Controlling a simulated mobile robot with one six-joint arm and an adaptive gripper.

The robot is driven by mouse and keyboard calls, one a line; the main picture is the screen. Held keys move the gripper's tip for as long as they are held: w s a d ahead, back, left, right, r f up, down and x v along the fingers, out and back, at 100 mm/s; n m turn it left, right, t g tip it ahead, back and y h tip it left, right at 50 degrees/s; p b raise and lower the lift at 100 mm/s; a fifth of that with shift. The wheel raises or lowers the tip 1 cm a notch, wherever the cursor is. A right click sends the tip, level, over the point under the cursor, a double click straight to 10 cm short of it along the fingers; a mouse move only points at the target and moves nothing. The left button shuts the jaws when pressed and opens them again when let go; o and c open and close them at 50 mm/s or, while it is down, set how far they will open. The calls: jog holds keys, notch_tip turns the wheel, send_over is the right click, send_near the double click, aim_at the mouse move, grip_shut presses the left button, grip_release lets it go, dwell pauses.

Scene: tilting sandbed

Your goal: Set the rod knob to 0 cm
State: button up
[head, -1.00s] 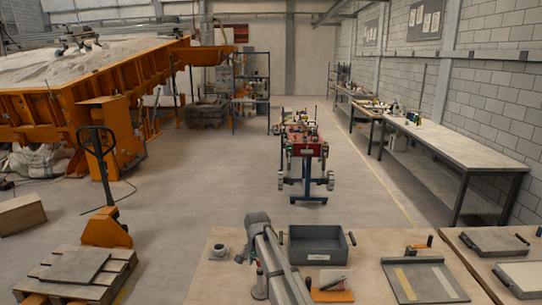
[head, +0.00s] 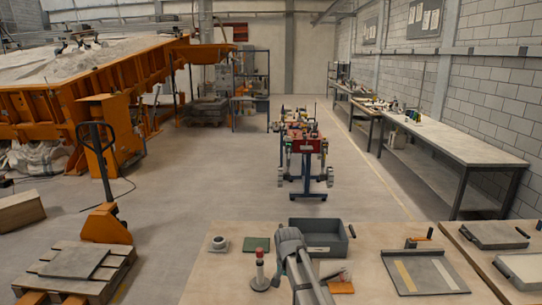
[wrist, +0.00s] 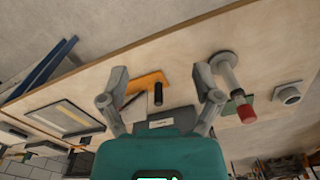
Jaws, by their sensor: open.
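An upright rod with a red top and a grey round base (head: 260,270) stands on the near wooden bench in the head view. Between the fingers lies an orange piece (wrist: 150,80) with a black cylindrical handle (wrist: 158,95). In the head view my arm hides part of the bench, and the fingers cannot be made out.
A grey bin (head: 325,238) stands behind my arm. A green pad (head: 256,244) and a grey round cup-like piece (head: 220,244) lie left of it. A framed tray (head: 424,274) lies to the right.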

jog(key=s+d+f+n+b, duration=0.2)
jog(key=s+d+f, duration=0.1)
jog(key=s+d, duration=0.3)
jog(key=s+d+f+n+b, duration=0.2)
jog(key=s+d, duration=0.4)
jog(key=s, duration=0.5)
jog(key=shift+f+b, duration=0.65)
jog(key=shift+b, duration=0.05)
jog(key=shift+d, duration=0.1)
